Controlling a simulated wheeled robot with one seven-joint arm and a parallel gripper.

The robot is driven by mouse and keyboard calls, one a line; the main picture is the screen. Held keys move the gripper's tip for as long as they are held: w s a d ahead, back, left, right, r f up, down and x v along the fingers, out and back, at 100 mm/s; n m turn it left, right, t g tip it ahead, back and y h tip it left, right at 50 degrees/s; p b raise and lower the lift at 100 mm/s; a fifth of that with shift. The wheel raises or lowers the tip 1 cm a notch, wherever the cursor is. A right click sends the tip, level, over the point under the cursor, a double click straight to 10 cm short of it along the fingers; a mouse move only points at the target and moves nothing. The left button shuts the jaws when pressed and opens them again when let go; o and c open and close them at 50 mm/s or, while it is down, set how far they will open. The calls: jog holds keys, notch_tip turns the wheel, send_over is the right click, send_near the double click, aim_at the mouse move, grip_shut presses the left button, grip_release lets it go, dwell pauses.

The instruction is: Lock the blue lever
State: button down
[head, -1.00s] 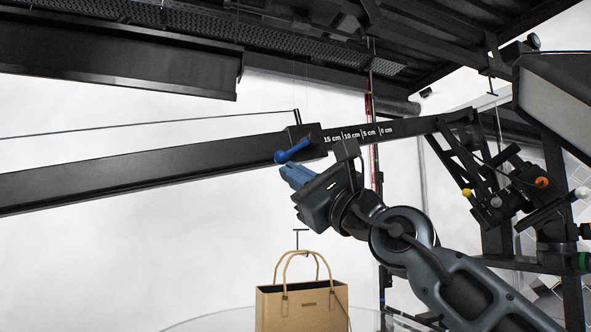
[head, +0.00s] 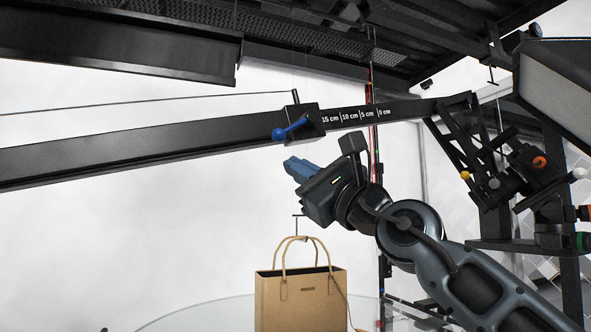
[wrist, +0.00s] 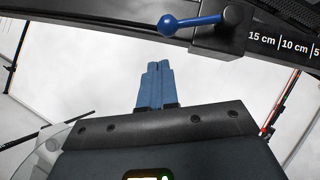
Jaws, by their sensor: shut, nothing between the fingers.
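The blue lever (head: 290,130) is a short rod with a ball end, fixed to a black sliding block (head: 304,118) on the long black beam. Its ball end points left and slightly down. It also shows at the top of the wrist view (wrist: 190,22), with the ball to the left. My gripper (head: 289,168) has blue fingers and is shut and empty. It is below the lever, apart from it, with its fingers pointing up and left. In the wrist view the shut fingers (wrist: 155,72) show below the lever, with a gap between.
The beam (head: 120,158) crosses the view and carries a centimetre scale (head: 355,115) right of the block. Coloured knobs (head: 540,162) sit on a black frame at right.

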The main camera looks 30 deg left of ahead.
jog(key=f+v, duration=0.1)
jog(key=v, duration=0.9)
jog(key=shift+s+b, duration=0.25)
jog(key=shift+b, duration=0.1)
jog(key=shift+f, duration=0.1)
jog(key=shift+f, duration=0.1)
jog(key=s+d+f+n+t+h, duration=0.45)
jog(key=d+f+n, duration=0.25)
jog(key=f+n, duration=0.35)
jog(key=s+d+f+n+t+h, duration=0.45)
jog(key=d+f+n+t, duration=0.2)
jog(key=f+n, duration=0.45)
jog(key=s+d+f+n+t+h, duration=0.45)
jog(key=d+f+n, duration=0.25)
jog(key=f+n, duration=0.4)
jog(key=s+d+f+m+g+h, duration=0.2)
jog(key=s+d+f+m+h, duration=0.1)
jog(key=s, duration=0.6)
jog(key=s+d+f+m+g+h, duration=0.3)
jog(key=s+d+f+m, duration=0.2)
jog(key=s+d+m, duration=0.3)
jog(key=s+d+f+m+g+h, duration=0.2)
jog(key=s+d+f+m, duration=0.3)
jog(key=s+m, duration=0.3)
jog(key=s+d+h, duration=0.1)
jog(key=s, duration=0.3)
jog(key=shift+g, duration=0.35)
